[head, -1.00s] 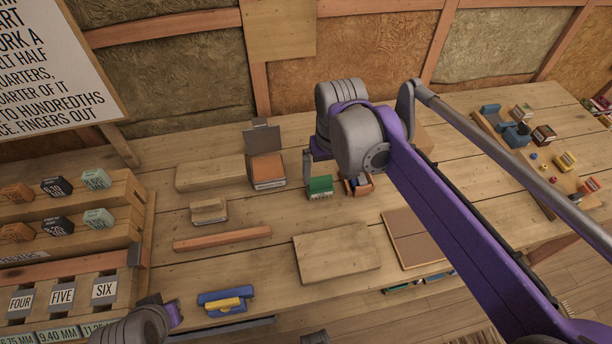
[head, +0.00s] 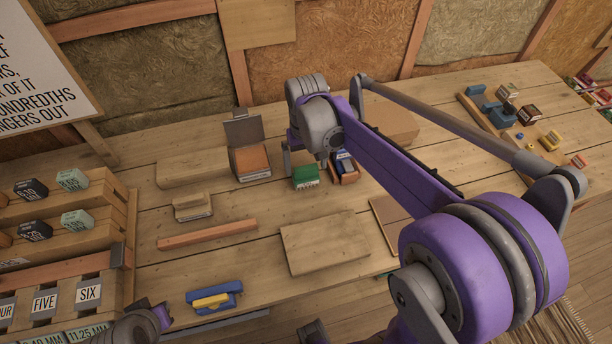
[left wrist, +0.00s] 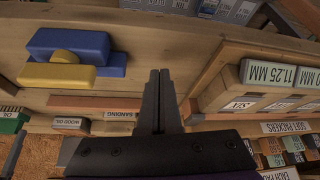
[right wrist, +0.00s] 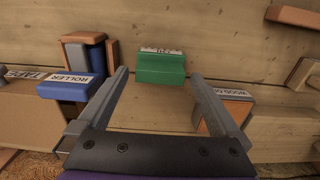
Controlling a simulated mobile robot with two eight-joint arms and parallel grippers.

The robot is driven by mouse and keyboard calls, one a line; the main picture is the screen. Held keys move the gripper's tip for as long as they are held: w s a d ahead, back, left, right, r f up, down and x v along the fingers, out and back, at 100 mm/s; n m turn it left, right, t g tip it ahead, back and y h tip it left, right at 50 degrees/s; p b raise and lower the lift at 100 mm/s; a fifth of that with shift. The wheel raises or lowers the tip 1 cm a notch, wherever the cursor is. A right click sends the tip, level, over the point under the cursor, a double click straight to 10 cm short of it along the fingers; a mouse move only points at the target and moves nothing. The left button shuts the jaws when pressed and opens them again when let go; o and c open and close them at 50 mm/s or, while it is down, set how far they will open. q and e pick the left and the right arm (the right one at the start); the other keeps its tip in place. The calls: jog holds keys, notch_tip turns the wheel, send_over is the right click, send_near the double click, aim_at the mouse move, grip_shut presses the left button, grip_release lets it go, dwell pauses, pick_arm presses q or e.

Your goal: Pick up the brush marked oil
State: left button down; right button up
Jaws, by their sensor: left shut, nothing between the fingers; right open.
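The green brush marked oil (head: 306,176) lies on the wooden bench. In the right wrist view the green brush (right wrist: 161,67) sits just beyond and between the fingertips, its label upside down. My right gripper (right wrist: 160,80) is open and empty, pointing at it, and does not appear to touch it. In the head view the right arm partly hides this gripper. In the left wrist view the green block with the OIL label (left wrist: 12,119) shows at the left edge. My left gripper (left wrist: 159,76) is shut and empty, near the bench's front left.
Beside the green brush stand a blue block marked roller (right wrist: 68,87) and an orange-and-wood block (head: 250,162). A blue and yellow item (head: 214,297) lies near the front edge. A flat board (head: 325,242) lies nearer the front. Label racks (head: 120,257) stand at the left.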

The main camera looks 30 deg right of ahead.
aim_at(306, 168)
notch_tip(306, 168, down, 2)
jog(key=shift+c, duration=0.2)
jog(key=c, duration=1.3)
jog(key=shift+o, duration=0.2)
notch_tip(306, 168, up, 10)
jog(key=shift+r, duration=0.1)
